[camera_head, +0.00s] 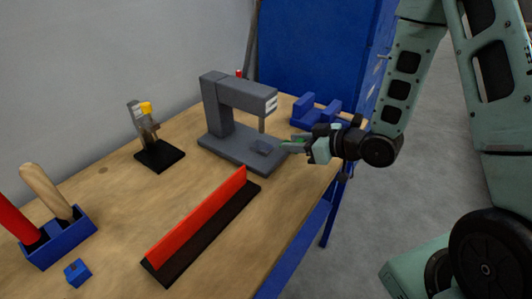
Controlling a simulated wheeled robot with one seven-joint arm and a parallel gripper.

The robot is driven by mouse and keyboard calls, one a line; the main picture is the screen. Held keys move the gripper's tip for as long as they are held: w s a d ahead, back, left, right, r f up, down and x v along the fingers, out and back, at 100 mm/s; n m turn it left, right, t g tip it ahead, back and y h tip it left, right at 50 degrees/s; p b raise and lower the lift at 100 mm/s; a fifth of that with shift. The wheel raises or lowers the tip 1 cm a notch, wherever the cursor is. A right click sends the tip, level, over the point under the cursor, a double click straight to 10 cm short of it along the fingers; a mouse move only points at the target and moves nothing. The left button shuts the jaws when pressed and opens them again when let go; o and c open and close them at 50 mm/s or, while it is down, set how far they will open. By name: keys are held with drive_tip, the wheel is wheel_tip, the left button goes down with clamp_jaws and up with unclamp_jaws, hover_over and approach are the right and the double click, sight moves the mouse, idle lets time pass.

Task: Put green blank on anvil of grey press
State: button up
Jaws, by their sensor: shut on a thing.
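The grey press (213,110) stands on the workbench, with its arm reaching right over a flat base. My gripper (290,145) comes in from the right, low over the right side of the press base, close beside the anvil. It is shut on the green blank (299,138), of which only a little green shows between the fingers. The fingers hide most of the blank, and I cannot tell whether it touches the anvil.
A blue vise-like block (316,110) stands behind my gripper. A red strip on a dark base (205,220) lies in front of the press. A small black-based device (158,155) is left. A blue holder (62,240) and small blue block (77,272) are near front left.

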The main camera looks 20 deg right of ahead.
drive_tip(key=b, duration=0.1)
drive_tip(key=w+a+b, duration=0.1)
drive_tip(key=b, duration=0.1)
drive_tip(key=shift+f, duration=0.2)
drive_tip(key=p, duration=0.1)
hover_over(266, 148)
drive_tip(key=s+d, duration=0.1)
drive_tip(key=s, duration=0.1)
drive_tip(key=shift+w+d+r, duration=0.15)
drive_tip(key=shift+d+r, duration=0.05)
drive_tip(key=shift+r, duration=0.15)
drive_tip(key=shift+w+a+p, duration=0.3)
drive_tip(key=shift+w+a, duration=0.05)
drive_tip(key=shift+w, duration=0.15)
drive_tip(key=shift+w+a+f+p, duration=0.15)
drive_tip(key=shift+w+a+f, duration=0.1)
drive_tip(key=shift+f, duration=0.35)
drive_tip(key=shift+w+a+f+p, duration=0.1)
drive_tip(key=shift+w+f+p, duration=0.1)
drive_tip(key=shift+f, duration=1.05)
drive_tip(key=shift+f, duration=0.1)
drive_tip(key=o, duration=1)
drive_tip(key=shift+c, duration=0.2)
